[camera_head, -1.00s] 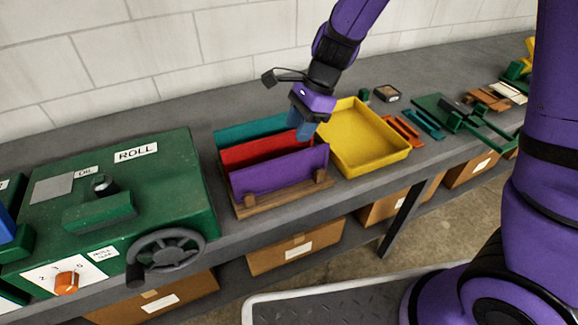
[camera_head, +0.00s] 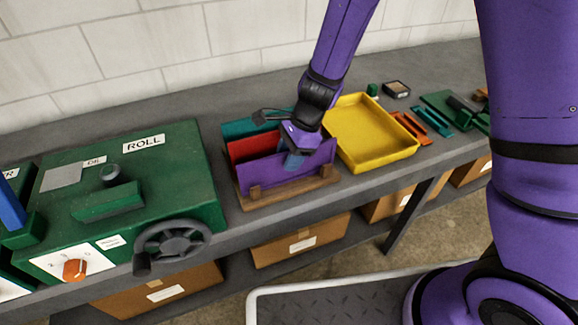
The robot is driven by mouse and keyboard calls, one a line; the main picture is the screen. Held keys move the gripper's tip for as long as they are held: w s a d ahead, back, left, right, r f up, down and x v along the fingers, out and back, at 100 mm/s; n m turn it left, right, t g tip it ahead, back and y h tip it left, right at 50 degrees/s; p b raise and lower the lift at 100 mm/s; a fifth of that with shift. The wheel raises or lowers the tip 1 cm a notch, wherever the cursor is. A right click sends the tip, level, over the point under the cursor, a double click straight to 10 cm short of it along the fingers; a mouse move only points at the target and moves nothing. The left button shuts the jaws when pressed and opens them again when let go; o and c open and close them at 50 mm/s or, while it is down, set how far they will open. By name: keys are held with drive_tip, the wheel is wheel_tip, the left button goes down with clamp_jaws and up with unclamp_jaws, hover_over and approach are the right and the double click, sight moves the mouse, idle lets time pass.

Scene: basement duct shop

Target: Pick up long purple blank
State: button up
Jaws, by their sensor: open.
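The long purple blank (camera_head: 262,178) stands on edge at the front of a wooden rack (camera_head: 290,192) on the bench. A red blank (camera_head: 252,147) and a teal blank (camera_head: 240,129) stand behind it in the same rack. My gripper (camera_head: 293,161) is open and low over the right half of the rack, at the purple blank's top edge. Its fingers partly overlap the purple blank in the picture. I cannot tell whether they touch it or straddle it.
A yellow tray (camera_head: 375,158) sits right of the rack, close to my gripper. A green roll machine (camera_head: 135,180) with a handwheel (camera_head: 172,247) stands to the left. Small orange (camera_head: 411,128) and teal strips (camera_head: 432,121) lie farther right. Cardboard boxes (camera_head: 300,240) sit below.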

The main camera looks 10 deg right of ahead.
drive_tip(key=shift+c, duration=0.4)
clamp_jaws()
